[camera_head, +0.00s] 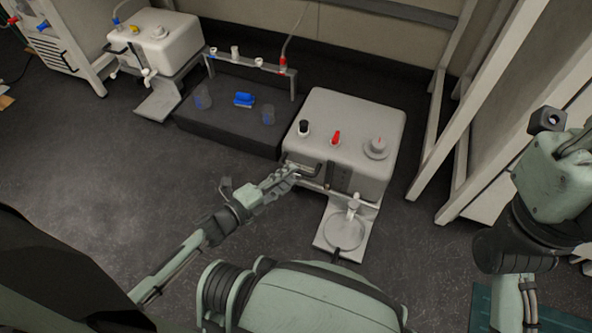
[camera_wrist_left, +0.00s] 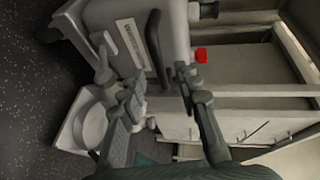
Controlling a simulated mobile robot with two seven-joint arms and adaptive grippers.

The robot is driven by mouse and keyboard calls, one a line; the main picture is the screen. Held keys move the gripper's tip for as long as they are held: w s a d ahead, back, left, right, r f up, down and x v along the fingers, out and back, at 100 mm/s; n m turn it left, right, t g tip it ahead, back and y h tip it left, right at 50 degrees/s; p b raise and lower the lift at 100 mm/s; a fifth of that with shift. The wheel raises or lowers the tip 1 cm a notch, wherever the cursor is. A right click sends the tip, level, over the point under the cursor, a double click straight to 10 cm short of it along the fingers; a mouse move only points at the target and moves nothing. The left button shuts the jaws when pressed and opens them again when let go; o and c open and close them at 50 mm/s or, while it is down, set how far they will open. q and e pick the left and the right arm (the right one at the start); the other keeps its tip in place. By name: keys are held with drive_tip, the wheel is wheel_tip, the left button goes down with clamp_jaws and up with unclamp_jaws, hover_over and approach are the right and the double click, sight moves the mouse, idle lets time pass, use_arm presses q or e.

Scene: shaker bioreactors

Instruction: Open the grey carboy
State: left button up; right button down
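The grey carboy (camera_head: 350,110) is a box-shaped vessel right of centre in the head view. A grey round cap (camera_head: 377,147), a red fitting (camera_head: 336,138) and a black fitting (camera_head: 303,128) are on its top. A tap (camera_head: 353,205) is at its front. My left gripper (camera_head: 284,176) is at its front left, close to the black handle (camera_head: 311,168). In the left wrist view, the gripper's fingers (camera_wrist_left: 157,98) are apart, with the carboy (camera_wrist_left: 115,14) and its dark handle (camera_wrist_left: 156,48) just beyond. I cannot tell whether they touch. My right gripper does not show.
A dark platform (camera_head: 225,130) with blue items stands left of the carboy. A white carboy (camera_head: 160,50) stands farther left. A round plate (camera_head: 344,231) lies under the tap. White frame legs (camera_head: 440,140) stand on the right.

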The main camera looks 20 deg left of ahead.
use_arm(q)
drive_tip(key=v, duration=0.8)
